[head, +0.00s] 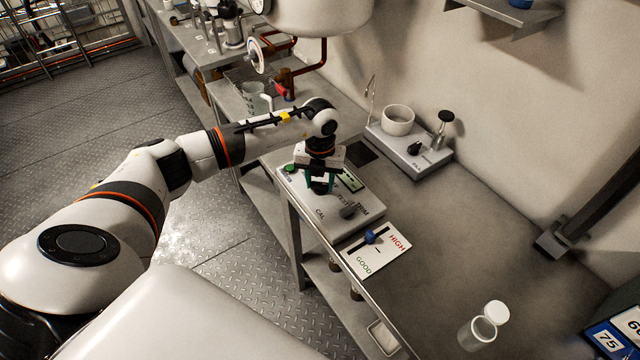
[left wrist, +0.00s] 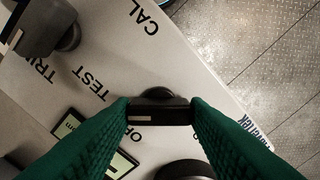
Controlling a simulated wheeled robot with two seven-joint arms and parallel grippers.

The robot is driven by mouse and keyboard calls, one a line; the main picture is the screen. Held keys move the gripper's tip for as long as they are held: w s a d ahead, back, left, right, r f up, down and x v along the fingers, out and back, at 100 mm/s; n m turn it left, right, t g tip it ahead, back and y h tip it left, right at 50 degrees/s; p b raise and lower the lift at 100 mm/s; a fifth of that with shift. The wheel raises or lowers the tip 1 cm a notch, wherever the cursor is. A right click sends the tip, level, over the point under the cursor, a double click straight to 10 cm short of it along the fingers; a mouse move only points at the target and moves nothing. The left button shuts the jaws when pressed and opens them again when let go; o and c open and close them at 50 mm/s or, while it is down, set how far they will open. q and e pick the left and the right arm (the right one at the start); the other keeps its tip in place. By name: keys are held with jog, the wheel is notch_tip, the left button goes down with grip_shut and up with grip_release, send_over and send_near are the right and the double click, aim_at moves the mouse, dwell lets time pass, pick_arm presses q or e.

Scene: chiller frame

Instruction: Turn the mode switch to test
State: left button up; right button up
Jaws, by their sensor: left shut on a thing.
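The grey meter box (head: 330,222) lies on the bench in the head view, with a small display (head: 350,181) and a second knob, by the word TRIM (head: 349,211). My left gripper (head: 319,184) is over the box and shut on the dark mode switch, mostly hidden there. In the left wrist view my green fingers (left wrist: 160,112) grip the sides of the dark switch (left wrist: 159,97). A pale mark shows on its near face. The words CAL, TEST and a partly hidden OFF are printed around it. My right gripper is not in view.
A panel (head: 376,250) marked HIGH and GOOD, with a blue slider, is beside the box. A device with a white cup (head: 398,120) stands at the back. A clear jar (head: 478,334) is at the front. The bench's middle right is clear.

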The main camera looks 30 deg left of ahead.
aim_at(320, 183)
pick_arm(q)
jog(key=shift+m+b, duration=0.75)
jog(key=shift+m, duration=0.65)
jog(key=shift+r, duration=0.1)
jog(key=o, duration=1)
notch_tip(320, 183, up, 12)
jog(key=shift+f+b, duration=0.1)
jog(key=shift+b, duration=1)
